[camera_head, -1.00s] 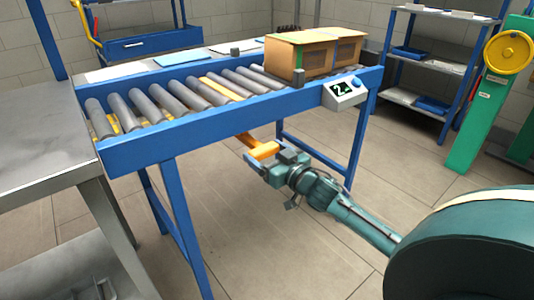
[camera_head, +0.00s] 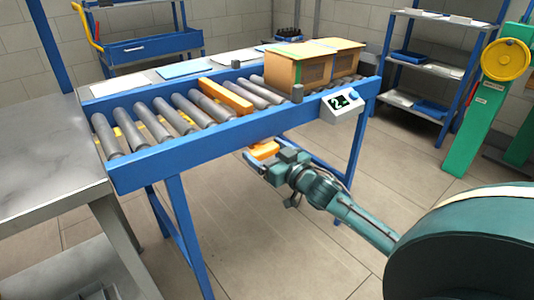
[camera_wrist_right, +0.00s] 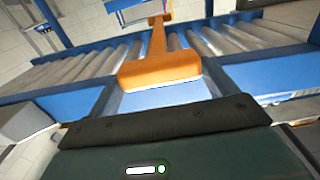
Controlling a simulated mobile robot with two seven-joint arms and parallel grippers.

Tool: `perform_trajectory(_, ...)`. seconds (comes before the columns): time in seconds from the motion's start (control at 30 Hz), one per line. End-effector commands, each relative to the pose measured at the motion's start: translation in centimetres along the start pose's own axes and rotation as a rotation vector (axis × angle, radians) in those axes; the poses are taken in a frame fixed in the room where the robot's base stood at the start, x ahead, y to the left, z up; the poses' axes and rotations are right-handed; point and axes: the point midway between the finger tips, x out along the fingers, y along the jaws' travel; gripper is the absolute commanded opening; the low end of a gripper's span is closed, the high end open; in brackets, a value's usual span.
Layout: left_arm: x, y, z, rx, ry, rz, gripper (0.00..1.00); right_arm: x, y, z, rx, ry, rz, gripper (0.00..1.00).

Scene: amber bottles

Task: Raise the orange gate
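The orange gate (camera_head: 226,95) is a bar lying across the roller conveyor, standing above the rollers. Its orange handle (camera_head: 263,149) shows below the conveyor's front blue rail, partly hidden by the rail and by my gripper. In the right wrist view the handle (camera_wrist_right: 160,69) is broad and close, with the bar running away behind it. My right gripper (camera_head: 268,159) is at the handle under the rail, with its fingers on either side of the handle; they look shut on it. The finger contact is hidden in the wrist view. My left gripper is not in view.
The conveyor's blue front rail (camera_head: 210,144) runs just above my right gripper. A cardboard box (camera_head: 312,66) sits on the rollers right of the gate. A control box (camera_head: 342,104) reading 2 hangs on the rail. A metal table (camera_head: 40,150) stands at left.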

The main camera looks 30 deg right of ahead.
Motion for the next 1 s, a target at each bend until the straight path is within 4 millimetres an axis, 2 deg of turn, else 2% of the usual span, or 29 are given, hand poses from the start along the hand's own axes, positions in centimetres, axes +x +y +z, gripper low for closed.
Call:
perform_trajectory(0.03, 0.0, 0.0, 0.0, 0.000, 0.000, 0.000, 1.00, 0.0, 0.0, -0.1, -0.001, 0.002, 0.000, 0.89)
perform_trajectory(0.17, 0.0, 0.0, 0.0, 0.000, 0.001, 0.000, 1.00, 0.0, 0.0, 0.1, -0.001, -0.002, 0.000, 1.00)
perform_trajectory(0.4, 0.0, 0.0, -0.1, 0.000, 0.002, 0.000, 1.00, -0.1, 0.0, 0.2, -0.001, -0.006, 0.000, 1.00)
perform_trajectory(0.53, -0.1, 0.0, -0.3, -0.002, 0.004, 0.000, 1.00, -0.8, -0.1, 0.3, 0.000, -0.007, 0.000, 1.00)
perform_trajectory(0.67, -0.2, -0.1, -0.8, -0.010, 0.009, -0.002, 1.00, -2.6, -0.1, 0.2, -0.001, -0.010, 0.000, 1.00)
perform_trajectory(1.0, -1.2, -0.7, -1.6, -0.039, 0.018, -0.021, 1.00, -9.4, 0.0, 0.2, 0.002, -0.010, 0.001, 1.00)
